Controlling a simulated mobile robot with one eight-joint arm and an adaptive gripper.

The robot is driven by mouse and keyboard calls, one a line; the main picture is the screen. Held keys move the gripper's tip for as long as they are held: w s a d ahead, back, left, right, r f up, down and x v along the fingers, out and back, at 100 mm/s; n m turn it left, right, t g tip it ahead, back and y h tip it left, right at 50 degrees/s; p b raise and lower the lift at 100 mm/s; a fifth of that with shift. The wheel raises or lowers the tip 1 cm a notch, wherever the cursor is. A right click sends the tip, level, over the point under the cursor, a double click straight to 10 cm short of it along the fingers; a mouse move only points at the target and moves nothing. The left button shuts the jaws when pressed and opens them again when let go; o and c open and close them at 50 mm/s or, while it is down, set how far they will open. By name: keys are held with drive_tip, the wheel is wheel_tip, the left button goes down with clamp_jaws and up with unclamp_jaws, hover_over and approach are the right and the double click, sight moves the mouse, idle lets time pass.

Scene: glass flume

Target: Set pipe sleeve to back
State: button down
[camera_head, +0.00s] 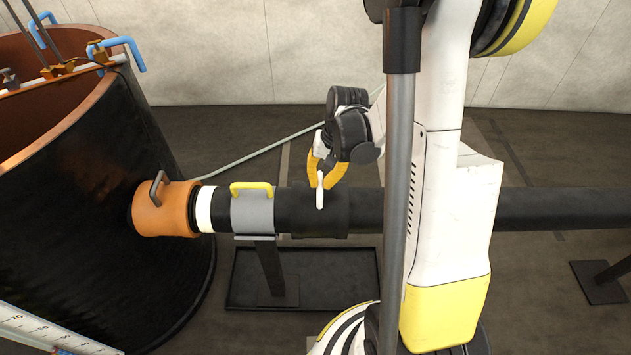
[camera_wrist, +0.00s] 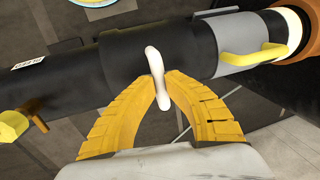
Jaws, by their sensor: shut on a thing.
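The pipe sleeve (camera_head: 333,223) is a black, slightly wider tube section around the black pipe (camera_head: 560,207), with a white upright handle (camera_head: 320,197). It sits against or close beside the grey collar (camera_head: 252,214) with a yellow handle. My gripper (camera_head: 321,178) reaches the sleeve from behind and above, its yellow fingers shut on the white handle. In the wrist view the gripper (camera_wrist: 158,82) has both fingertips at the white handle (camera_wrist: 154,60), with the sleeve (camera_wrist: 190,50) beyond. The fingertips partly cover the handle's middle.
A large dark tank (camera_head: 90,190) stands left, with an orange collar (camera_head: 165,208) and white ring (camera_head: 206,209) at its outlet. A support post (camera_head: 270,268) stands in a black floor tray (camera_head: 335,300). A grey hose (camera_head: 265,149) runs behind. The pipe continues right.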

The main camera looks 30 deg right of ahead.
drive_tip(key=s+d, duration=0.1)
drive_tip(key=d, duration=0.1)
drive_tip(key=s+d, duration=0.3)
drive_tip(key=d, duration=0.1)
drive_tip(key=shift+s+d, duration=0.25)
drive_tip(key=c, duration=1.4)
unclamp_jaws()
drive_tip(key=shift+d+f, duration=0.1)
drive_tip(key=shift+d, duration=0.05)
wheel_tip(320, 180, up, 12)
drive_tip(key=s+d, duration=0.1)
drive_tip(key=shift+s+d, duration=0.2)
drive_tip(key=shift+d, duration=0.2)
